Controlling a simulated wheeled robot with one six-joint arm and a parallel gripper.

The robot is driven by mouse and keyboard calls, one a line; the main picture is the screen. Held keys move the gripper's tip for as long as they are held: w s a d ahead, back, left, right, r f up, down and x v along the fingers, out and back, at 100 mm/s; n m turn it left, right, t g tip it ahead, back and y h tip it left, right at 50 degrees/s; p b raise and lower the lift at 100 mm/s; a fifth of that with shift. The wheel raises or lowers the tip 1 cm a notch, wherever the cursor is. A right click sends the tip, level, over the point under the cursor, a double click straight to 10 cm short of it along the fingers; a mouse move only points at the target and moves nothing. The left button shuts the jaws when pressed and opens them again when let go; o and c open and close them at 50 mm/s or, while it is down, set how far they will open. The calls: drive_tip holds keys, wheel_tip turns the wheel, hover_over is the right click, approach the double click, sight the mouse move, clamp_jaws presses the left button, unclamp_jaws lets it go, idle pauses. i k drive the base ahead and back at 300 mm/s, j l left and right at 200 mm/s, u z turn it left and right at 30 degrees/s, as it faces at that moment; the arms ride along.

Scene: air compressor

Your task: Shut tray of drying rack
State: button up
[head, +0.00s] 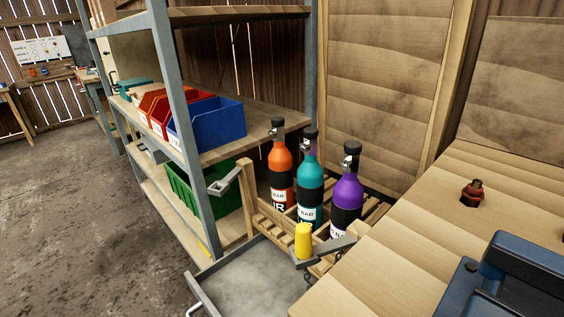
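A grey metal tray (240,272) is low down in front of the wooden slatted rack (262,212), and looks pulled out toward the lower left. A small light handle (196,309) shows at its front, near the bottom edge of the picture. The rack holds an orange bottle (281,166), a teal bottle (310,184) and a purple bottle (346,196), all upright. A yellow cup-like piece (303,238) is at the rack's front. The rack and workbench hide the tray's right and rear parts. My gripper is not in view.
A shelf unit (181,118) with blue (212,124), red and green bins (190,187) stands left of the rack. A wooden workbench (420,240) fills the right, with a red fitting (473,192) and a dark blue object (525,270). The concrete floor at left is clear.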

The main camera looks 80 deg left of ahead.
sight(257, 278)
drive_tip(key=k+l+u, duration=0.1)
drive_tip(key=u, duration=1.75)
drive_tip(key=k+j+u, duration=0.1)
drive_tip(key=k, duration=0.45)
drive_tip(key=k+j+u, duration=0.15)
drive_tip(key=k, duration=0.4)
